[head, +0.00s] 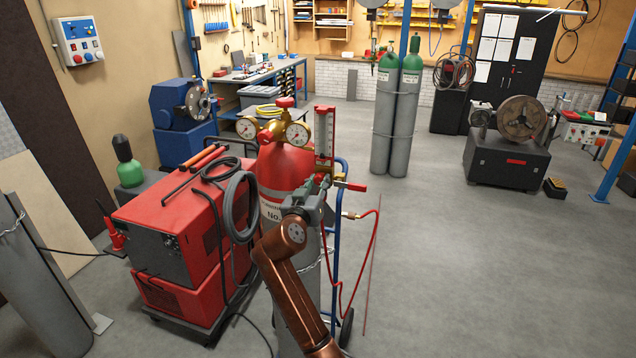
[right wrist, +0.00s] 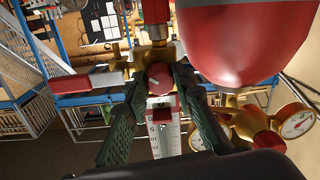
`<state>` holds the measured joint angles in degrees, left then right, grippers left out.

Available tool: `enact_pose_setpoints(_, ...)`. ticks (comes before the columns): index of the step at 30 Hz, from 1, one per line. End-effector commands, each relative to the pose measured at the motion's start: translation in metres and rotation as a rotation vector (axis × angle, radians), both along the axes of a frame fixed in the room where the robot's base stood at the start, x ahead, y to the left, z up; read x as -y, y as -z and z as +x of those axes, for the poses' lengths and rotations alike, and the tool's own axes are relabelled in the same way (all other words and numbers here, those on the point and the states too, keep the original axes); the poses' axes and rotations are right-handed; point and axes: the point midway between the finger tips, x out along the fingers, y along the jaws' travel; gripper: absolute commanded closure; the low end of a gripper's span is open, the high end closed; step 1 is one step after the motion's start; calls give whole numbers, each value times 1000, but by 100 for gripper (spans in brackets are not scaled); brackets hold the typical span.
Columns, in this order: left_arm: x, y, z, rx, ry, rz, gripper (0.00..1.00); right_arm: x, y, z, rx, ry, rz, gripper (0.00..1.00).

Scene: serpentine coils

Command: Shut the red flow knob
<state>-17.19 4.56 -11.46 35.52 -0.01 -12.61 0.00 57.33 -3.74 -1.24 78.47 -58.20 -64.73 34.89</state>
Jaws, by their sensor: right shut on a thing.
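The red flow knob (right wrist: 157,78) sits at the end of the clear, scaled flowmeter (right wrist: 163,135) in the right wrist view. My right gripper (right wrist: 161,77) has its two dark green fingers on either side of the knob and is shut on it. In the head view the flowmeter (head: 324,135) stands upright beside the red-topped cylinder (head: 283,165). My right gripper (head: 322,187) is at the flowmeter's lower end there, and it mostly hides the knob. My left gripper is not in view.
A red lever (head: 352,187) sticks out right of the gripper. Two brass-rimmed gauges (head: 297,133) are left of the flowmeter. A red hose (head: 372,250) hangs at the right. A red welding machine (head: 180,230) stands left.

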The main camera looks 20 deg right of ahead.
Motion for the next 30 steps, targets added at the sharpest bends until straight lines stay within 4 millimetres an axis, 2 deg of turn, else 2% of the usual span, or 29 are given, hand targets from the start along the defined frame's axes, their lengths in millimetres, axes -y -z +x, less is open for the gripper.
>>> enact_pose_setpoints(8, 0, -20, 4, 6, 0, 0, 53, 0, -3, 0, -92, 0, -133, 100)
enact_pose_setpoints(30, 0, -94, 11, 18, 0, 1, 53, 0, -4, 0, -482, 0, -710, 100)
